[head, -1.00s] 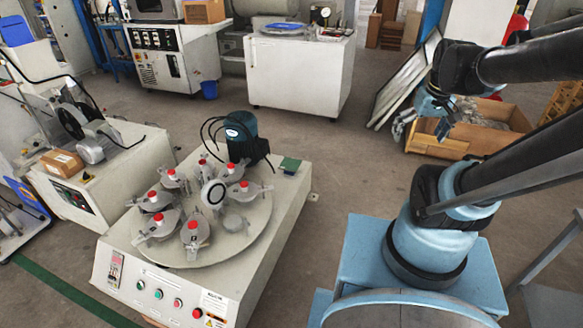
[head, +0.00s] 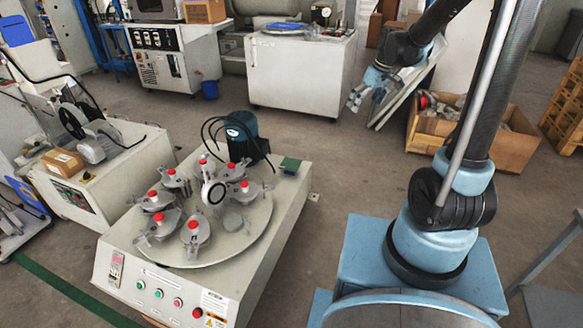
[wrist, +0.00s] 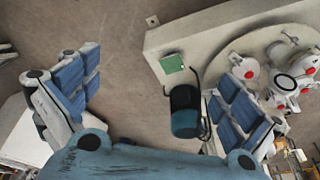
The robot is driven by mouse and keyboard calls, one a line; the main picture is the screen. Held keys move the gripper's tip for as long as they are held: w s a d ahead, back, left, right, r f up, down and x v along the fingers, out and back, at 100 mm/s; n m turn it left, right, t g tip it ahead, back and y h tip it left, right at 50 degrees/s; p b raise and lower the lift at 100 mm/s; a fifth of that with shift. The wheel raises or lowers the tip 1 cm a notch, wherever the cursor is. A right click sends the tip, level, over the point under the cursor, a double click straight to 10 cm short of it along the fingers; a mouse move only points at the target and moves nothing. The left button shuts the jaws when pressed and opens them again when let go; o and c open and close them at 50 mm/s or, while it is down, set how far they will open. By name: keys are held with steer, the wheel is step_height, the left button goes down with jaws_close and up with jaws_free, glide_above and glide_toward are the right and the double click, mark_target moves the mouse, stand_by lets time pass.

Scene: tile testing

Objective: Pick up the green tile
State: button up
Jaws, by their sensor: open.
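The green tile (head: 290,164) lies on the back right corner of the white testing machine (head: 262,262), just right of the dark teal motor. In the wrist view the small square green tile (wrist: 172,64) shows near the machine's edge, ahead of and between my fingers. My gripper (head: 366,99) is up in the air, behind and to the right of the tile, well apart from it. In the wrist view my gripper (wrist: 148,98) has its blue-padded fingers spread wide with nothing between them.
The motor (head: 241,136) with black cables stands close beside the tile. A round plate (head: 245,225) on the machine carries several red-capped fixtures. A white cabinet (head: 290,75) stands behind my gripper. A wooden crate (head: 510,150) of scrap is on the right. Floor between is clear.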

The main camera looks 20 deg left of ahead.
steer(key=w+a+f+n, duration=0.4)
steer(key=w+a+f, duration=0.4)
steer(key=a+f, duration=0.3)
steer(key=n+g+y, duration=0.1)
steer(key=n+y, duration=0.1)
steer(key=n, duration=0.1)
glide_toward(291, 164)
steer(key=shift+w+a+f, duration=0.45)
steer(key=shift+a+f, duration=0.15)
steer(key=shift+f, duration=0.15)
steer(key=shift+s+x, duration=0.1)
steer(key=shift+x, duration=1.35)
steer(key=shift+s+x, duration=0.15)
steer(key=shift+x, duration=1.25)
steer(key=shift+d, duration=0.1)
steer(key=c, duration=1.1)
